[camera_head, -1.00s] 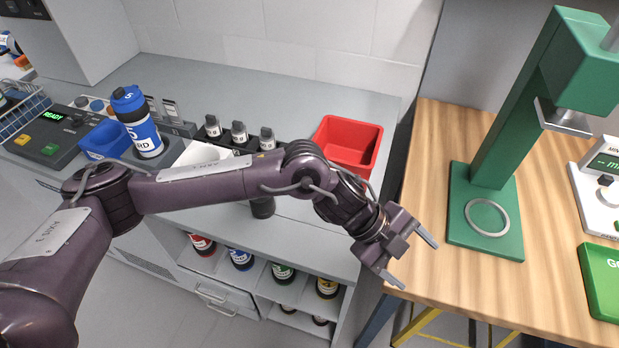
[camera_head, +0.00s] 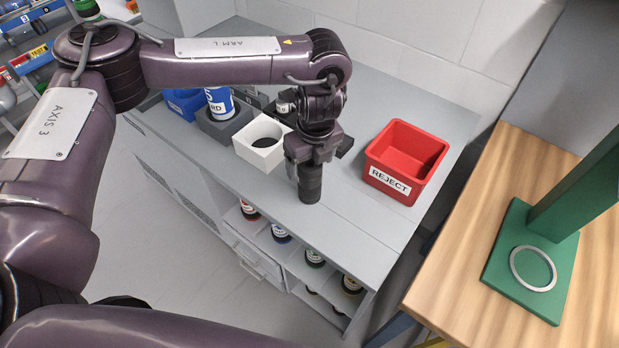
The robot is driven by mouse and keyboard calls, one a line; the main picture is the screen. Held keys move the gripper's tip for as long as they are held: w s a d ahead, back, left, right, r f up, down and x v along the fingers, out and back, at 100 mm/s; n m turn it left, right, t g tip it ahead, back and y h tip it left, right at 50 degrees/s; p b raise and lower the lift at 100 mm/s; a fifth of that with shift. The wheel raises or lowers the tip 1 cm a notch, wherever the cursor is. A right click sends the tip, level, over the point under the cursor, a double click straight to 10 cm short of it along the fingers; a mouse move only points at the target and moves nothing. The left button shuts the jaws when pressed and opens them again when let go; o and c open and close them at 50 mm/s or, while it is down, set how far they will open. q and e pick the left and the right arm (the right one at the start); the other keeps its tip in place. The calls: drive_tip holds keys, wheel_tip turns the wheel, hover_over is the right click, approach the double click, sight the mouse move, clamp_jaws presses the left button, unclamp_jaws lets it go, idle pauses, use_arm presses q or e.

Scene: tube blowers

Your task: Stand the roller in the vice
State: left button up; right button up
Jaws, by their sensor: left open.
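A dark upright cylinder (camera_head: 310,187), which looks like the roller, stands on the grey counter. My left gripper (camera_head: 307,160) points down right over its upper part. The gripper is open, but its fingers are mostly hidden behind the hand, so I cannot tell whether they touch the cylinder. A white block with a round dark hole (camera_head: 247,151) sits just left of the gripper. It may be the vice; no other clear vice shows. My right gripper is not in view.
A red REJECT bin (camera_head: 377,184) stands right of the gripper. A blue bottle (camera_head: 219,101) stands in a dark holder (camera_head: 222,128) beside a blue bin (camera_head: 182,104). A green stand (camera_head: 515,290) is on the wooden table (camera_head: 455,262). Bare counter lies in front of the red bin.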

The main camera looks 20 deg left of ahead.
sight(310, 167)
use_arm(q)
drive_tip(key=shift+w+a+f+p, duration=0.1)
drive_tip(key=shift+a+f+p, duration=0.1)
drive_tip(key=shift+f, duration=0.6)
drive_tip(key=shift+w+a+f+p, duration=0.1)
drive_tip(key=shift+f+p, duration=0.05)
drive_tip(key=shift+f, duration=0.65)
drive_tip(key=shift+c, duration=0.2)
drive_tip(key=shift+d+r, duration=0.1)
drive_tip(key=c, duration=1.3)
